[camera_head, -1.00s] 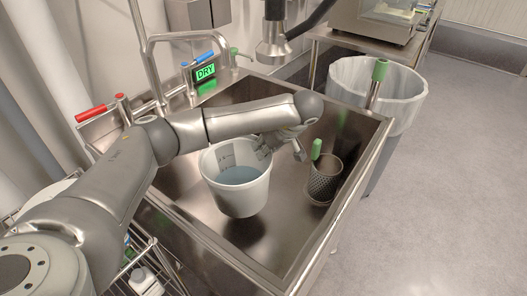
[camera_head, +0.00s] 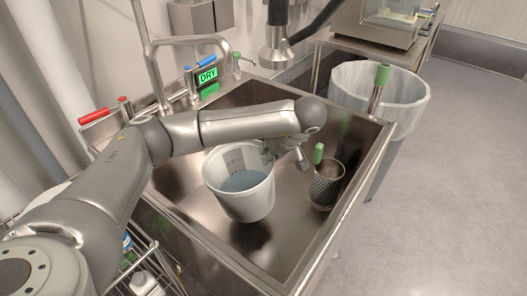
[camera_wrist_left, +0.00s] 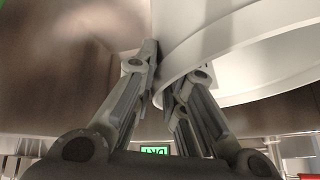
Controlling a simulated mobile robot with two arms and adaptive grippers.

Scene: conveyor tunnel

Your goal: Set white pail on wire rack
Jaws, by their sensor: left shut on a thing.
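The white pail (camera_head: 240,198) is upright inside the steel sink, with bluish liquid in it. My left gripper (camera_head: 267,151) is shut on its wall at the far right of the rim. The left wrist view shows the pinching fingers (camera_wrist_left: 158,72) against the pail (camera_wrist_left: 235,45). I cannot tell for sure whether the pail's base touches the sink floor. The wire rack (camera_head: 165,266) shows partly at the lower left, beside the sink and partly behind my left arm. My right gripper is not in view.
A mesh holder (camera_head: 325,188) with a green-handled tool stands right of the pail in the sink (camera_head: 295,235). A lined white bin (camera_head: 402,98) stands beyond. A faucet (camera_head: 187,40) and a sprayer (camera_head: 276,45) rise behind. White bottles (camera_head: 147,284) occupy part of the rack.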

